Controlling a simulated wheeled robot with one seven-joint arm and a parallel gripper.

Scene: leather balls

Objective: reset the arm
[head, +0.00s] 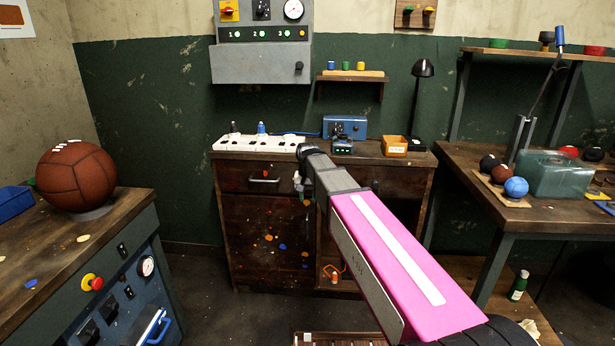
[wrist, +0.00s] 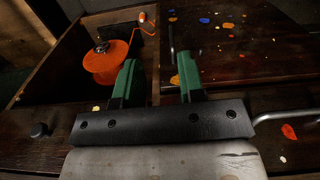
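My arm, with a pink and grey link (head: 400,262), reaches forward across the middle of the head view. My gripper (head: 302,186) is at its far end, in front of the wooden cabinet (head: 262,232) and just below its top; its fingers are too small to judge there. In the wrist view, my gripper (wrist: 158,78) shows two green-padded fingers standing apart with nothing between them. Behind them are the cabinet's dark front and an open compartment with an orange spool (wrist: 107,62). No held object is visible.
A power strip (head: 260,143), a blue device (head: 345,127) and an orange box (head: 394,146) stand on the cabinet. A left bench (head: 110,225) holds a leather ball (head: 76,176). A right table (head: 465,160) holds small balls. Dark floor shows between the benches and cabinet.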

